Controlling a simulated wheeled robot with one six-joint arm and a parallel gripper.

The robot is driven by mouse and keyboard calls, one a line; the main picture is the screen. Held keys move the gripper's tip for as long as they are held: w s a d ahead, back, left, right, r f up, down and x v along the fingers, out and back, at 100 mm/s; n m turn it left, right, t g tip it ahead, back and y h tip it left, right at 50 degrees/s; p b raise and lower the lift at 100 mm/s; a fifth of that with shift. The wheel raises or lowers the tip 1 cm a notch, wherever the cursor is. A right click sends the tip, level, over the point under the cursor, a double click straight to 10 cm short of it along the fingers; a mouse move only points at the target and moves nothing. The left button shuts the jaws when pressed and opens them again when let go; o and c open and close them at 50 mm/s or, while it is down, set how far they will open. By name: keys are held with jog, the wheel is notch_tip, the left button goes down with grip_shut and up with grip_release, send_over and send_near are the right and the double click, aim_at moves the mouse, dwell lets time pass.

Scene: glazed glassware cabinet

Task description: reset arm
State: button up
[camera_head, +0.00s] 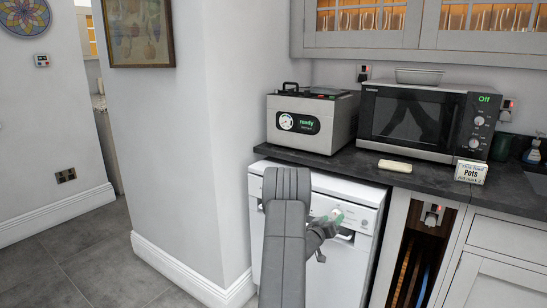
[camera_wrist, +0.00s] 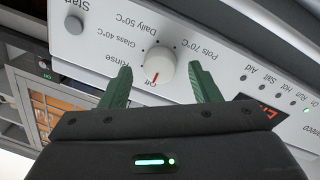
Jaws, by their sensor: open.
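My gripper (camera_head: 330,238) is in front of the white dishwasher (camera_head: 298,265), at its control panel, with my arm hiding part of the machine. In the wrist view my gripper (camera_wrist: 160,68) is open, with one green finger on each side of the round white dial (camera_wrist: 160,62). I see gaps between the fingers and the dial; nothing is held. The dial's red mark points to the "Off" label. The panel shows upside down, with a red display (camera_wrist: 268,113) and a row of indicator lights, at least one of them green.
The dark worktop (camera_head: 365,168) above the dishwasher holds a grey appliance reading "ready" (camera_head: 310,122), a microwave (camera_head: 410,120) reading "Off", a pale block (camera_head: 395,166) and a "Pots" sign (camera_head: 471,172). A white wall (camera_head: 195,140) stands close on the left. Grey floor (camera_head: 105,255) is clear beyond it.

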jog(key=shift+w+d, duration=0.35)
jog(key=shift+w, duration=0.1)
jog(key=shift+s, duration=0.1)
